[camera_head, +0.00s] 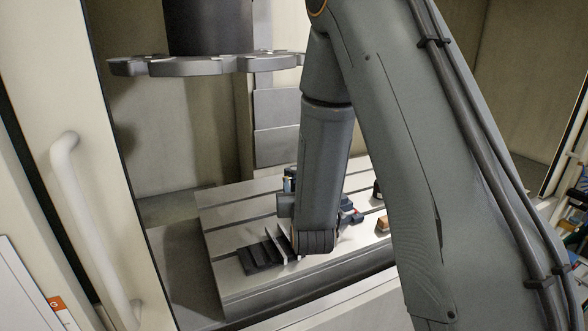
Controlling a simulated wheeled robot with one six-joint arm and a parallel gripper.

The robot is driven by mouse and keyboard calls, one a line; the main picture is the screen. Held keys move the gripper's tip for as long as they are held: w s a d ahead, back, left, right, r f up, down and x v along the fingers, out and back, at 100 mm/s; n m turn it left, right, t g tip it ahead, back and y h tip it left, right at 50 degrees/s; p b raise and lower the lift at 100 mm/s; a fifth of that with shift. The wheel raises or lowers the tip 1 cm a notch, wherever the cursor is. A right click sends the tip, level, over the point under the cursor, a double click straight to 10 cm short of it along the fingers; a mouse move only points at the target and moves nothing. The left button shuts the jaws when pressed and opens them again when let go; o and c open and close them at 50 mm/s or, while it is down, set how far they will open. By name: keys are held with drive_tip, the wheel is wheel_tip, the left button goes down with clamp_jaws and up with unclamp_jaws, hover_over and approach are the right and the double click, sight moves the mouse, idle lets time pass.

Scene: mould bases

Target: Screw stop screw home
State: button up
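The wrist end of my arm (318,238) hangs low over the slotted machine table (232,215), in the middle of the view. I cannot make out the stop screw. Small blue and dark parts (290,180) show behind the wrist and are partly hidden.
A round tool carousel (200,66) hangs at the upper left above the table. A small orange-brown block (382,223) lies right of the wrist. The machine door with a white handle (90,220) stands at the left. The table's left back part is clear.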

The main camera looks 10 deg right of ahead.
sight(294, 170)
drive_tip(key=shift+t+h, duration=0.3)
drive_tip(key=shift+t, duration=0.3)
drive_tip(key=w+p, duration=0.1)
drive_tip(key=w, duration=0.1)
drive_tip(key=w+p, duration=0.1)
drive_tip(key=w, duration=0.2)
drive_tip(key=w+d+r, duration=0.1)
drive_tip(key=w, duration=0.2)
drive_tip(key=shift+p, duration=0.4)
clamp_jaws()
